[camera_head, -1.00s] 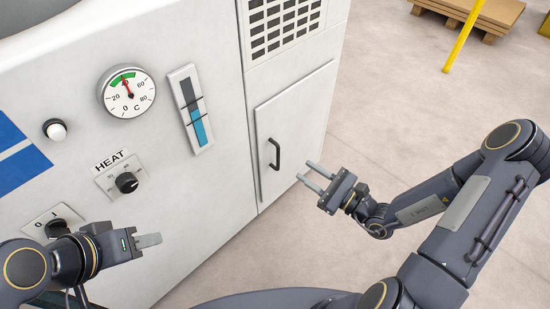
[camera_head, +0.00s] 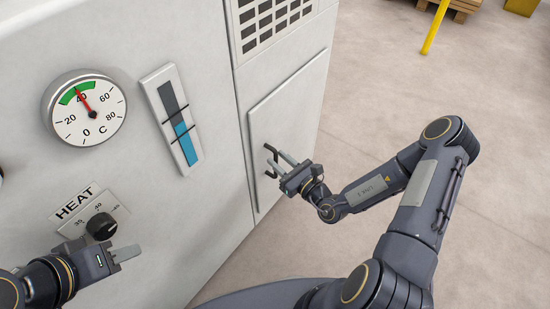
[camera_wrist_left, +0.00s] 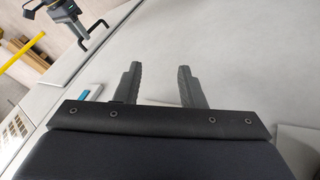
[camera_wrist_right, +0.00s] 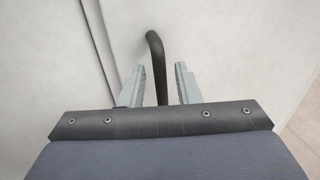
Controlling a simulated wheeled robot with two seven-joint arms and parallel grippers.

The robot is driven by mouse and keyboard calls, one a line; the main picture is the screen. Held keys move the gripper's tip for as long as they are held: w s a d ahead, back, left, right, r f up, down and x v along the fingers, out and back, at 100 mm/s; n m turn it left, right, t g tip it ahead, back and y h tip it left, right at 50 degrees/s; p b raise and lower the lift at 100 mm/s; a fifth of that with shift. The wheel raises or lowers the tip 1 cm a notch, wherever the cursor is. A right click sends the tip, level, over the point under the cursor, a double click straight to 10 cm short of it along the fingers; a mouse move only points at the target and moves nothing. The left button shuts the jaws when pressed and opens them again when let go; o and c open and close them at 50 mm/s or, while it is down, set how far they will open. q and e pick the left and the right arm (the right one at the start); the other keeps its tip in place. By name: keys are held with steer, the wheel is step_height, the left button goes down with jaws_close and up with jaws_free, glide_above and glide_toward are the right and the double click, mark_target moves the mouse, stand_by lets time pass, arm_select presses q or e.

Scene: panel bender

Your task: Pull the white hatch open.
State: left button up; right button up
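The white hatch (camera_head: 283,120) is a flat panel in the machine's front, flush in its frame, below a vent grille. Its dark bar handle (camera_head: 270,160) is at the hatch's left side. My right gripper (camera_head: 279,164) is open at the handle. In the right wrist view the handle (camera_wrist_right: 157,65) runs between the two separated fingers (camera_wrist_right: 161,85), with a gap showing on each side. My left gripper (camera_head: 128,252) is in front of the machine, below the heat knob; in the left wrist view its fingers (camera_wrist_left: 158,82) are apart with nothing between them.
The machine front carries a round gauge (camera_head: 85,108), a blue level indicator (camera_head: 175,120) and a black heat knob (camera_head: 101,227) close to my left gripper. Open floor (camera_head: 390,100) lies to the right. A yellow post (camera_head: 436,25) and a pallet (camera_head: 455,8) stand far back.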

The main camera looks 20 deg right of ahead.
steer(key=shift+x, duration=1)
steer(key=shift+c, duration=0.4)
jaws_close()
